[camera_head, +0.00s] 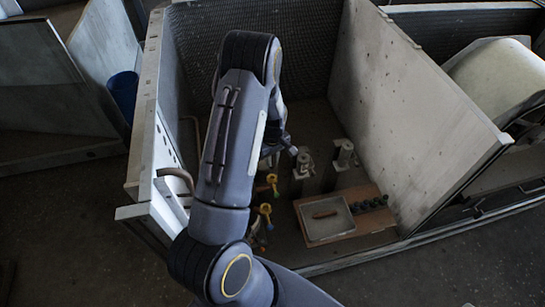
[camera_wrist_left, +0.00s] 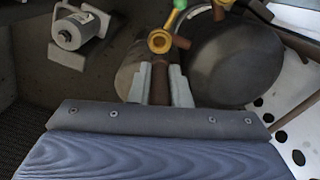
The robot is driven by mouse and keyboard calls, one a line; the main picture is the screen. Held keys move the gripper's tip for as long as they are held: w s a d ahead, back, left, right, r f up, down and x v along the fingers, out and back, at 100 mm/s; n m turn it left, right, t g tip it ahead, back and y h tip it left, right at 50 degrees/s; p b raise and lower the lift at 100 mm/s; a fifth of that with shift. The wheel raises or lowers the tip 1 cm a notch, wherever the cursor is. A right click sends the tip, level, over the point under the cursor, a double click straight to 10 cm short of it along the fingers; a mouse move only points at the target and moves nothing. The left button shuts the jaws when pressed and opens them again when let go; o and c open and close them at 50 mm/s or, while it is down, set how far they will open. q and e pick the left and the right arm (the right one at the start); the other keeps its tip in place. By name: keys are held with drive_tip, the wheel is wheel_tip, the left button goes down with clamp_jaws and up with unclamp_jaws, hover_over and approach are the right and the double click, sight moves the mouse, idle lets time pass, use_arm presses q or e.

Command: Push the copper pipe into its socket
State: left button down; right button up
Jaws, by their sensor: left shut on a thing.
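My left gripper (camera_wrist_left: 159,86) is shut on a brown copper pipe (camera_wrist_left: 160,82), which stands between its two grey fingers in the left wrist view. The pipe's far end is close to a round brass fitting (camera_wrist_left: 160,41) with an open ring. I cannot tell whether they touch. A short copper stub sticks out beside the ring, and a green and yellow handle rises behind it. In the head view my left gripper (camera_head: 270,158) is partly hidden behind my forearm, above brass valves (camera_head: 265,209). The held pipe is not clear there. My right gripper is not in view.
A perforated metal wall (camera_head: 165,150) stands left, and a tall grey panel (camera_head: 410,100) stands right. A wooden board (camera_head: 374,221) carries a metal tray (camera_head: 331,236) and several black knobs. Grey cylindrical units (camera_head: 344,155) stand behind it. Dark rounded tanks (camera_wrist_left: 237,60) lie beyond the fingers.

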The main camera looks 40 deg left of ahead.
sight(273, 166)
use_arm(q)
drive_tip(key=shift+f+b, duration=1.5)
drive_tip(key=shift+f, duration=1.1)
drive_tip(key=shift+f+b, duration=0.35)
drive_tip(key=shift+b, duration=0.3)
drive_tip(key=shift+f, duration=0.25)
drive_tip(key=shift+f+b, duration=0.25)
drive_tip(key=shift+b, duration=0.25)
drive_tip(key=shift+f, duration=0.2)
drive_tip(key=shift+f+b, duration=0.3)
drive_tip(key=shift+b, duration=0.2)
drive_tip(key=shift+f, duration=0.1)
